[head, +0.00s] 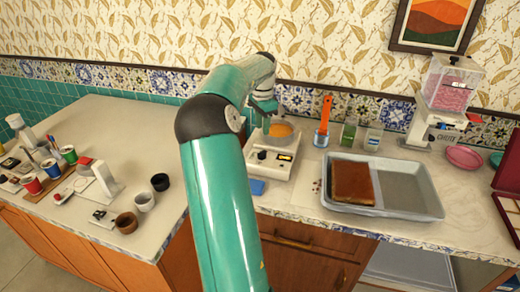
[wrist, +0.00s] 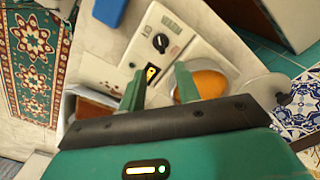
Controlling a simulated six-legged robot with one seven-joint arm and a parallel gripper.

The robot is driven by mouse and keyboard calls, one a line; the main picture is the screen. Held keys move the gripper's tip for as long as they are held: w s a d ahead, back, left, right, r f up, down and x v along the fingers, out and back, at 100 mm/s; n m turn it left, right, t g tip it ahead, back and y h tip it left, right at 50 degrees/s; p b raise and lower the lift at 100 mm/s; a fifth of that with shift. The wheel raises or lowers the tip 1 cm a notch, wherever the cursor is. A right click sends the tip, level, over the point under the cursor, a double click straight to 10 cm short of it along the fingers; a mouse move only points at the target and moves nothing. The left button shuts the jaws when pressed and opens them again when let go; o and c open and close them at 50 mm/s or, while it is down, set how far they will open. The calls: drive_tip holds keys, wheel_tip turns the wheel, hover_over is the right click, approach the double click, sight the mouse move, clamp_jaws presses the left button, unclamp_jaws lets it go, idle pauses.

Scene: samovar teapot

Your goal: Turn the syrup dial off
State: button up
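The syrup dial (wrist: 161,43) is a round black knob with a light pointer line on the front panel of a white warmer (wrist: 187,38). In the head view the dial (head: 262,155) sits low on the warmer (head: 280,167). A pan of orange syrup (wrist: 207,84) stands on the warmer and also shows in the head view (head: 281,130). My gripper (wrist: 159,84) is open and empty, its two green fingers apart. The dial lies beyond the fingertips, not touched. In the head view my gripper (head: 264,104) is above the warmer, partly hidden by my arm.
A black-and-yellow switch (wrist: 151,74) is beside the dial, near the left finger. A blue block (head: 256,187) lies before the warmer.

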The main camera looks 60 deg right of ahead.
sight(262, 152)
wheel_tip(262, 152, down, 11)
drive_tip(key=shift+w+r, duration=0.15)
clamp_jaws()
